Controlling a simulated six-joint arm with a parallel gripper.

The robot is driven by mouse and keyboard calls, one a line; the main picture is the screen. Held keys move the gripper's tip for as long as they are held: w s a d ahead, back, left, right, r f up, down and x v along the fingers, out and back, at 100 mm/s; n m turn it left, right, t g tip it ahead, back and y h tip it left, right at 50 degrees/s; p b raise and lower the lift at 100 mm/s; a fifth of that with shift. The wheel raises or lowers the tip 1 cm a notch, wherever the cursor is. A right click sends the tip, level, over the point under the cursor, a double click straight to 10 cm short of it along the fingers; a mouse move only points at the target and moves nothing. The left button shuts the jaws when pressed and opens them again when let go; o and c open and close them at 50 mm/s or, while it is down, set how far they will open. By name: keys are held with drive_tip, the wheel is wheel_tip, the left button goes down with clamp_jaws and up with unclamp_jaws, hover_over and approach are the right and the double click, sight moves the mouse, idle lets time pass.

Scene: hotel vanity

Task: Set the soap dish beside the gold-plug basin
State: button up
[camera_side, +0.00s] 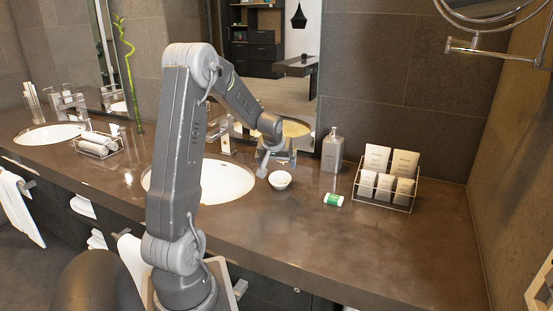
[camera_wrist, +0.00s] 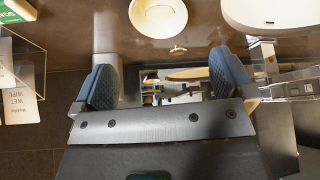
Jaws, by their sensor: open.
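The soap dish, a small round white bowl, (camera_side: 280,180) stands upright on the counter just right of the nearer basin (camera_side: 228,182). In the wrist view the dish (camera_wrist: 158,14) is at the top middle and looks empty.
A grey soap dispenser (camera_side: 332,152) stands behind the dish. Right of the dish lie a green and white packet (camera_side: 333,200) and a rack of toiletries (camera_side: 386,205). A tap (camera_side: 226,140) is behind the nearer basin. The counter front right is clear.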

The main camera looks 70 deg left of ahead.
drive_tip(key=d+r+m+t+h, duration=0.1)
drive_tip(key=d+r+m, duration=0.3)
drive_tip(key=d, duration=0.8)
drive_tip(key=d+r+m+t+h, duration=0.15)
drive_tip(key=d+r, duration=0.45)
drive_tip(key=d, duration=0.6)
drive_tip(key=s+d+r+m+h, duration=0.1)
drive_tip(key=s+d+m+h, duration=0.1)
drive_tip(key=s+d+m, duration=0.4)
drive_tip(key=s+d, duration=0.5)
drive_tip(key=d, duration=0.4)
drive_tip(key=shift+s+r+h, duration=0.25)
drive_tip(key=shift+h, duration=0.1)
